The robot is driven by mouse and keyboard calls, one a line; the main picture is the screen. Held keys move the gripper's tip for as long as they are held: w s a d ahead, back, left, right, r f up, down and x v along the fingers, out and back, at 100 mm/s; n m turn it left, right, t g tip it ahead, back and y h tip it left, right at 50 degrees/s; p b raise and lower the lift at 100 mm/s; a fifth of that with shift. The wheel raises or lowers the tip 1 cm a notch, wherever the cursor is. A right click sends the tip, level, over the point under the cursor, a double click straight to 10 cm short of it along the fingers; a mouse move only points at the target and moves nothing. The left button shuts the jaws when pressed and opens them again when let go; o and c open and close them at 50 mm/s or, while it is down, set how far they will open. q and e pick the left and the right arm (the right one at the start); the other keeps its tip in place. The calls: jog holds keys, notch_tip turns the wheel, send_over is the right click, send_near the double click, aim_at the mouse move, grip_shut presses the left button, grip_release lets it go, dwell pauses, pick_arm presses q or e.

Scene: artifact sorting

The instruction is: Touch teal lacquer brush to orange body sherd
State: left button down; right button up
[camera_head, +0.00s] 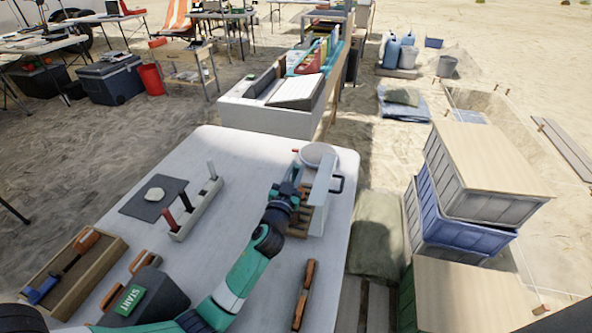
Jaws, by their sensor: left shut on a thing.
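My left gripper (293,188) is at the far right of the white table, close against the left side of a white box with shelves (318,215). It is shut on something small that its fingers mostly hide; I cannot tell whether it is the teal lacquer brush. Reddish-brown pieces show in the box behind the gripper, and I cannot pick out an orange body sherd among them. A white rack (197,212) at the left holds a red-handled tool (170,219) and dark-handled ones upright. A pale piece (155,194) lies on a dark grey mat (140,205). My right gripper is not in view.
A round white dish (318,154) is at the box's top. A wooden tray (55,290) with tools, a dark box with a green START label (130,300) and a brown-handled tool (304,294) lie nearer. The white table's (240,160) middle is clear. Stacked crates (470,215) stand right.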

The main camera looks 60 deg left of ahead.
pick_arm(q)
jog(key=shift+f, duration=0.2)
jog(key=shift+r+p, duration=3.45)
jog(key=shift+r, duration=0.75)
